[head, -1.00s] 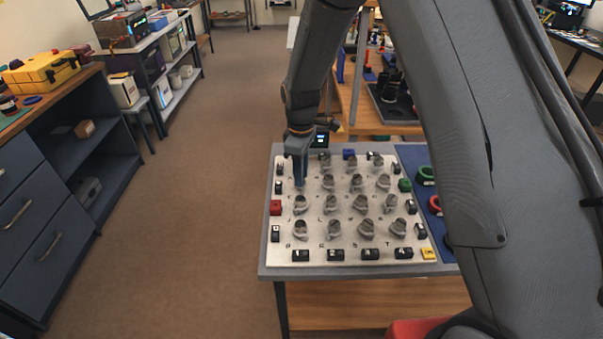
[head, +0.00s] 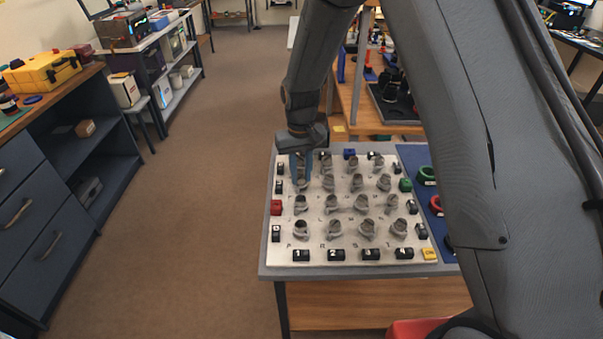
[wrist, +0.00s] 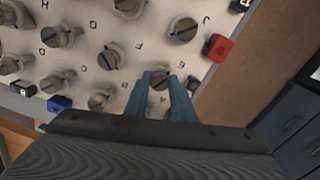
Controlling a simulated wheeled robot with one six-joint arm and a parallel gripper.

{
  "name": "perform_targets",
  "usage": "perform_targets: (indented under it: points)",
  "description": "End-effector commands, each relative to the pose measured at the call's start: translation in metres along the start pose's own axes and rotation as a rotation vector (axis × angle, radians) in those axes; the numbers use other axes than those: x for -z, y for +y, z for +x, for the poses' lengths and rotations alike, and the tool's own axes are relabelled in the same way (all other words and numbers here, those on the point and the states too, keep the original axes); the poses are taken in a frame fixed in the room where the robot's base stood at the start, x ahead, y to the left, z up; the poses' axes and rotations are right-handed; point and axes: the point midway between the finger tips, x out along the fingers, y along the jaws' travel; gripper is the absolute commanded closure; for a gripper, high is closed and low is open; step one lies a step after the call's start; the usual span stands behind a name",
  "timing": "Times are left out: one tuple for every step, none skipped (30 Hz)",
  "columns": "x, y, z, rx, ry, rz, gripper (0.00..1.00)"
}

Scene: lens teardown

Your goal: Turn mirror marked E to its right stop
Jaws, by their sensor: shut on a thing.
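A pale board (head: 345,256) carries rows of grey round mirror mounts with dark slots, each beside a small letter. My gripper (head: 303,183) points down at a mount in the left column, second row from the back. In the wrist view, my gripper's two blue fingers (wrist: 161,88) are closed around that mount (wrist: 160,77).
Neighbouring mounts stand close, including one (wrist: 183,29) near the red block (wrist: 217,48). Black, blue, green and yellow blocks line the board's edges. A blue mat (head: 412,158) with green and red rings lies to the right. Open floor is left of the table.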

Motion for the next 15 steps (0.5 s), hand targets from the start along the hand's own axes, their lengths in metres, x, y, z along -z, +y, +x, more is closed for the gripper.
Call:
perform_targets:
  points:
    - [0.0006, -0.0004, -0.0007, 0.0, 0.001, 0.037, 0.99]
    - [0.0006, -0.0005, -0.0008, 0.0, 0.001, 0.059, 0.99]
    - [0.0006, -0.0006, -0.0008, 0.0, 0.001, 0.088, 0.99]
    - [0.0006, -0.0007, -0.0008, 0.0, 0.001, 0.109, 0.99]
    - [0.0006, -0.0008, -0.0008, 0.0, 0.001, 0.128, 0.99]
    - [0.0007, -0.0009, -0.0008, 0.0, 0.001, 0.152, 0.99]
    - [0.0007, -0.0009, -0.0008, 0.0, 0.001, 0.169, 0.99]
    - [0.0007, -0.001, -0.0008, 0.0, 0.002, 0.185, 0.99]
    - [0.0007, -0.001, -0.0008, 0.0, 0.002, 0.204, 0.99]
    - [0.0008, -0.0011, -0.0008, 0.0, 0.002, 0.217, 0.99]
    - [0.0008, -0.0011, -0.0008, 0.0, 0.002, 0.23, 0.99]
    - [0.0008, -0.0012, -0.0008, 0.0, 0.002, 0.244, 0.99]
    - [0.0008, -0.0012, -0.0008, 0.0, 0.002, 0.254, 0.99]
    - [0.0008, -0.0012, -0.0008, 0.0, 0.002, 0.262, 0.99]
    - [0.0008, -0.0013, -0.0008, 0.0, 0.002, 0.272, 0.99]
